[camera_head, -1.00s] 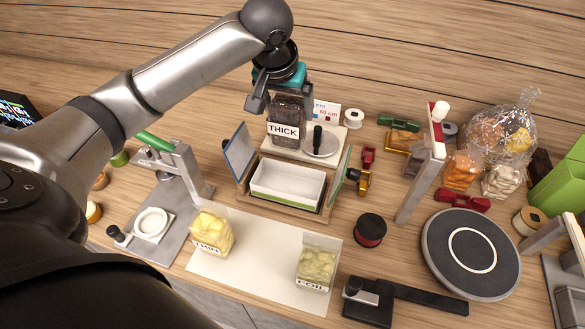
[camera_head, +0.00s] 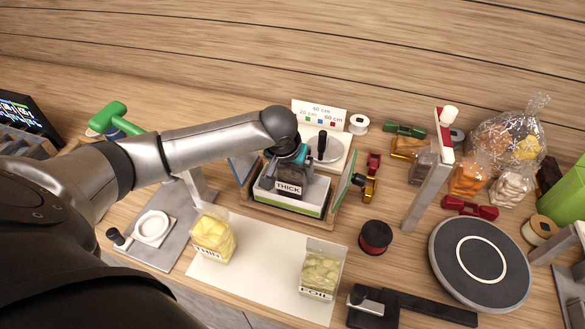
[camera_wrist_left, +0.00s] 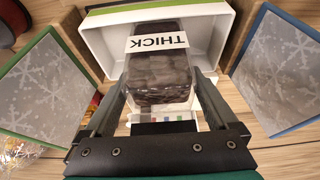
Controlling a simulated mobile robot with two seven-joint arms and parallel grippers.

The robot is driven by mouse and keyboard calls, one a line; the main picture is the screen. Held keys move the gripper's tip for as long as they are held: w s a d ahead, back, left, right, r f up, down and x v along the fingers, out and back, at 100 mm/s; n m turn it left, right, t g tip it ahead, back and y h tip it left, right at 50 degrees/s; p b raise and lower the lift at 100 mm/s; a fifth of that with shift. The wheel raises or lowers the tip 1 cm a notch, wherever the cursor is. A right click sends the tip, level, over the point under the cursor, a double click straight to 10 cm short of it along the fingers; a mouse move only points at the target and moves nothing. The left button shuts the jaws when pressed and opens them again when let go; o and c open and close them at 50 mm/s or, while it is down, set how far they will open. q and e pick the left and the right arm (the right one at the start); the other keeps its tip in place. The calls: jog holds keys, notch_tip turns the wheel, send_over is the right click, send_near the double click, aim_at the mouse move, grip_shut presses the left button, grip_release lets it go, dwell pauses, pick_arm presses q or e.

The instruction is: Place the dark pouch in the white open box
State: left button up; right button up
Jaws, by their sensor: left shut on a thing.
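The dark pouch (camera_head: 288,178) has a white THICK label and is held by my left gripper (camera_head: 286,164). In the left wrist view the dark pouch (camera_wrist_left: 160,75) sits between the two fingers of my left gripper (camera_wrist_left: 160,100), which is shut on it. The white open box (camera_head: 310,208) has a green stripe on its front and stands in a wooden holder. The pouch is over or inside the box, overlapping its opening; I cannot tell whether it touches the floor. The box's white wall (camera_wrist_left: 100,45) shows behind the pouch in the wrist view. My right gripper is not in view.
Snowflake panels flank the box, a blue-edged one (camera_wrist_left: 287,70) and a green-edged one (camera_wrist_left: 45,85). A THIN pouch (camera_head: 213,236) and a FOIL pouch (camera_head: 321,272) stand on a white mat (camera_head: 262,262). A dark red spool (camera_head: 375,237) and a round turntable (camera_head: 480,262) are to the right.

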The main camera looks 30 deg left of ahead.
pick_arm(q)
jog(key=o, duration=1.2)
jog(key=shift+f, duration=0.1)
jog(key=p+v, duration=0.1)
jog(key=v, duration=1.1)
jog(key=shift+s+p, duration=0.1)
jog(key=shift+p, duration=0.25)
